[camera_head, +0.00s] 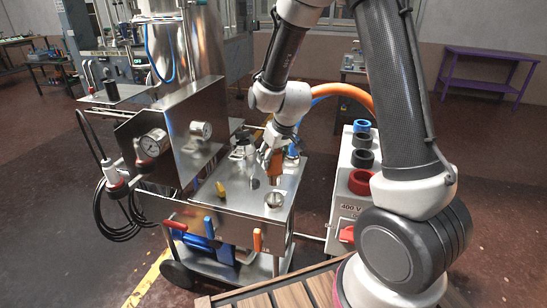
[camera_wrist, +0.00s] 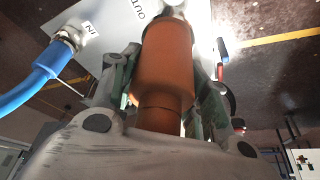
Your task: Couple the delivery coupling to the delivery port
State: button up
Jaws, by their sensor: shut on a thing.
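The delivery coupling, an orange-brown cylinder (camera_wrist: 165,65), is held between both fingers of my gripper (camera_wrist: 165,90) in the wrist view. In the head view my gripper (camera_head: 271,158) holds the coupling (camera_head: 275,167) above the steel top of the cart (camera_head: 240,205). An orange hose (camera_head: 345,91) arcs away to the right behind it. In the wrist view the coupling points at a pale plate (camera_wrist: 112,32) marked IN and OUT. Its far end is near the OUT label and hides the port there. I cannot tell whether it touches the port.
A blue hose (camera_wrist: 38,75) joins the IN fitting in the wrist view. A silver round fitting (camera_head: 275,200) and a yellow handle (camera_head: 221,190) stand on the cart top. A grey box with coloured sockets (camera_head: 345,208) is at right.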

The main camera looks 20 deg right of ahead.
aim_at(272, 182)
dwell(0.4)
jog(key=shift+f, duration=4.8)
jog(key=shift+f, duration=0.35)
jog(key=o, duration=1.4)
jog(key=shift+s+r, duration=0.1)
